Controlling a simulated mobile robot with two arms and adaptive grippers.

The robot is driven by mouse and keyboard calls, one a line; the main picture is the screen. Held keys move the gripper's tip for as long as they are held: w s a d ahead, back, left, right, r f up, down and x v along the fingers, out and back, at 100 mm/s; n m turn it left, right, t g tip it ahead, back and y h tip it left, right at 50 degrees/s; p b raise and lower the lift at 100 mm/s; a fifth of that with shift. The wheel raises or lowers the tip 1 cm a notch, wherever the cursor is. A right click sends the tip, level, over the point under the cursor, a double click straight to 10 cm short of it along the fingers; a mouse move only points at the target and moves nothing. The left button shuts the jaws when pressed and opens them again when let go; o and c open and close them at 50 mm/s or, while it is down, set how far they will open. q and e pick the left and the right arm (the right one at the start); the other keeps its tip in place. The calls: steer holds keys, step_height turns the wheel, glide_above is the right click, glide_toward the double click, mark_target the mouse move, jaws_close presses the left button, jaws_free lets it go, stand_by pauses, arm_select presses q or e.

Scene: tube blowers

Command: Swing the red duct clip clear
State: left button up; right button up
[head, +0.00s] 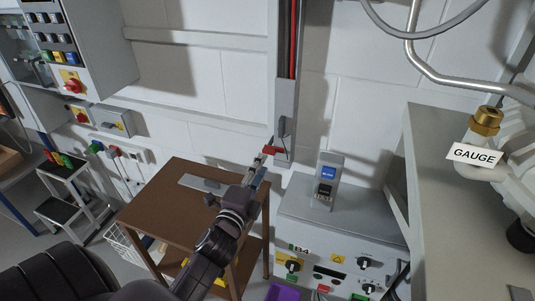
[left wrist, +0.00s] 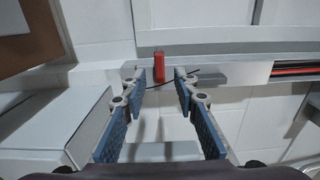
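The red duct clip (head: 271,150) is a small red piece at the lower end of the grey wall duct (head: 285,95). In the left wrist view the clip (left wrist: 159,67) stands upright just beyond my fingertips, nearer the left finger. My left gripper (head: 261,163) reaches up to the clip from below. In the left wrist view its two blue-padded fingers (left wrist: 161,86) are apart, with nothing held between them. I cannot tell whether a fingertip touches the clip. My right gripper is not in view.
A brown wooden table (head: 155,215) stands under my left arm. A grey control cabinet (head: 335,225) with a small blue-screen device (head: 327,178) stands to the right. A gauge label (head: 474,155) hangs by machinery at far right. A step stool (head: 72,200) is at left.

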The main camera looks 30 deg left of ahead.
mark_target(268, 153)
arm_select(q)
steer(key=p+x, duration=0.1)
steer(key=x, duration=0.5)
steer(key=shift+a, duration=0.1)
steer(key=shift+c, duration=0.3)
steer(key=shift+f, duration=0.1)
jaws_close()
